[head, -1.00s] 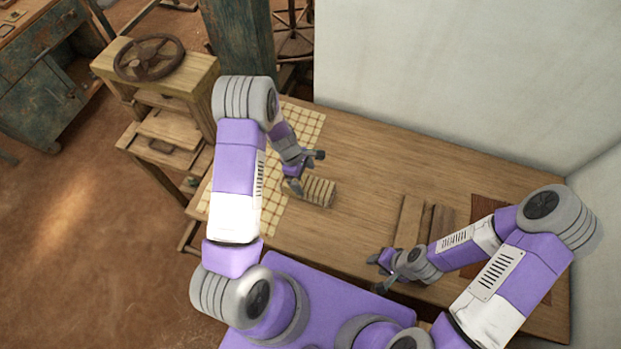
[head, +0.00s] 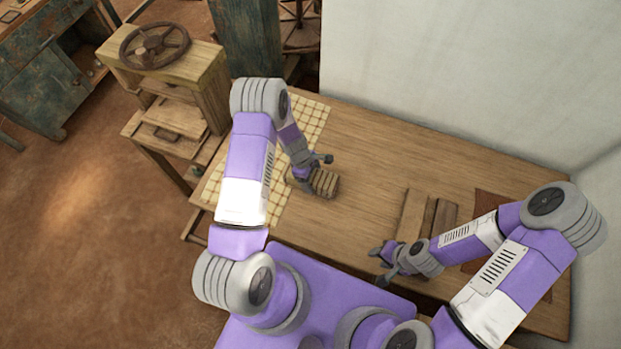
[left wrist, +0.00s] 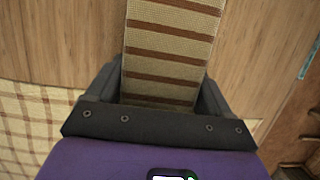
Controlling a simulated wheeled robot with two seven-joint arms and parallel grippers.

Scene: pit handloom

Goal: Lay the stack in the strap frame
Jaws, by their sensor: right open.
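The striped stack (head: 325,184), cream with brown bands, lies on the wooden table next to the checked cloth. My left gripper (head: 312,168) is down at it. In the left wrist view the stack (left wrist: 168,55) runs between the two fingers of my left gripper (left wrist: 160,88), one along each side. Whether they press on it I cannot tell. Wooden bars (head: 412,218) lie on the right part of the table, partly behind my right arm; I cannot tell if they are the strap frame. My right gripper (head: 379,264) is open and empty near the front edge.
The checked cloth (head: 305,112) covers the table's left end. A dark brown mat (head: 488,206) lies at the right, partly hidden by my arm. A wooden stand with a wheel (head: 153,46) is at the left. A white wall (head: 460,70) closes the back. The middle tabletop (head: 375,165) is clear.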

